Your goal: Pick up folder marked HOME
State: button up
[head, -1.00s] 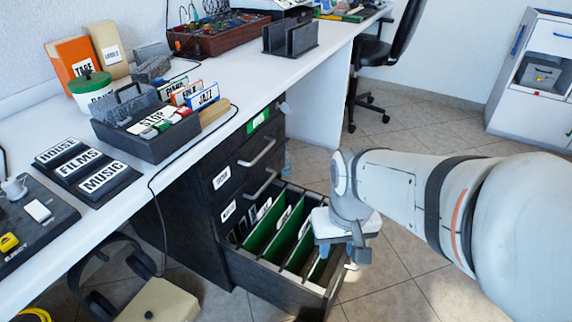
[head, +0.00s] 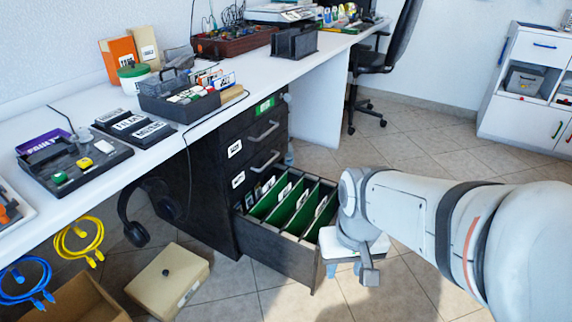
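The open bottom drawer (head: 272,256) of the dark cabinet holds several upright green hanging folders (head: 287,208) with small white labels. The labels are too small to read, so I cannot tell which one is marked HOME. My gripper (head: 350,272) points down just right of the drawer's right front corner, outside it over the floor. It holds no folder that I can see. Its fingertips are small and partly hidden by its own body, so I cannot tell how far apart they are.
Two closed drawers with handles (head: 263,132) sit above the open one. The white desk (head: 205,130) carries a dark organizer (head: 180,104) and a button panel (head: 75,165). A beige box (head: 168,278) and cardboard box (head: 75,302) stand on the floor at left. Floor right of my gripper is clear.

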aim_at(324, 212)
jog(key=z, duration=0.3)
jog(key=i, duration=0.9)
jog(key=u, duration=0.25)
